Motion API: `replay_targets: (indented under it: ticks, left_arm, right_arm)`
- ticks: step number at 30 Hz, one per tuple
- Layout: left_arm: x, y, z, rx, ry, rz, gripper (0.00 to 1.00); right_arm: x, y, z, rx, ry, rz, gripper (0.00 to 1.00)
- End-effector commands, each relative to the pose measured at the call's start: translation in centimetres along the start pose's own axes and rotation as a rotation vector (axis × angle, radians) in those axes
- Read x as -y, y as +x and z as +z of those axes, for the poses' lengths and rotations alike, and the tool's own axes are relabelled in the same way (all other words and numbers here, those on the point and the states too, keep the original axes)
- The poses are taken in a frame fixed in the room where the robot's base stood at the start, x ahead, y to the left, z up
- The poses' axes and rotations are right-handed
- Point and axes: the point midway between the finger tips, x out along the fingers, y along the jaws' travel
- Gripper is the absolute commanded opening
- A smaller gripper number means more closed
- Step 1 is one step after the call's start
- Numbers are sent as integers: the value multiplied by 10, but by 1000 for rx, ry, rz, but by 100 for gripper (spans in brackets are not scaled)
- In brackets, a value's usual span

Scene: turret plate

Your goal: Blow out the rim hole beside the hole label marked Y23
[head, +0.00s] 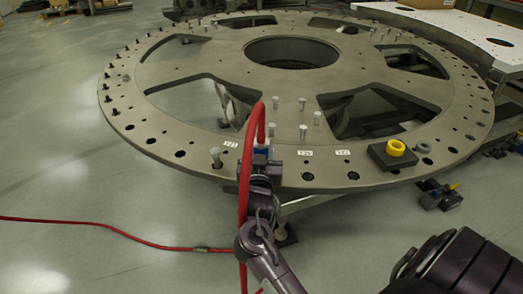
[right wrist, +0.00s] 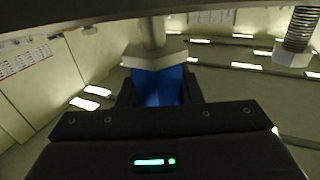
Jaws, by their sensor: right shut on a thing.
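The turret plate (head: 200,60) is a large grey ring with a row of rim holes. Three small white labels sit on its near rim: a left one (head: 230,144), a middle one (head: 305,153) and a right one (head: 343,152). Their print is tiny; the middle one seems to read Y23. A dark rim hole (head: 308,177) lies just in front of it. My right gripper (head: 262,168) is at the near rim, left of that hole, shut on a blue air tool (right wrist: 160,86) with a metal nozzle fitting and red hose (head: 244,180). The nozzle tip is hidden. My left gripper is out of view.
Upright pins (head: 303,131) stand on the plate near the middle label. A yellow ring on a dark block (head: 378,158) sits on the rim at right. A threaded bolt (right wrist: 298,28) shows in the wrist view. The hose trails across the open floor at left.

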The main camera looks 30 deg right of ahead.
Motion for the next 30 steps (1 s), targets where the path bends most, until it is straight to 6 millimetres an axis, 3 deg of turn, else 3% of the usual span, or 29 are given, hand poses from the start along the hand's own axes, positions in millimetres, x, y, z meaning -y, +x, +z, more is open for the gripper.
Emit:
replay_targets:
  ticks: [24,30]
  left_arm:
    - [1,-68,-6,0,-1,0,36]
    - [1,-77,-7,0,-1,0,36]
  right_arm:
    - [0,0,-72,-6,2,1,2]
    - [0,0,-81,-6,2,1,2]
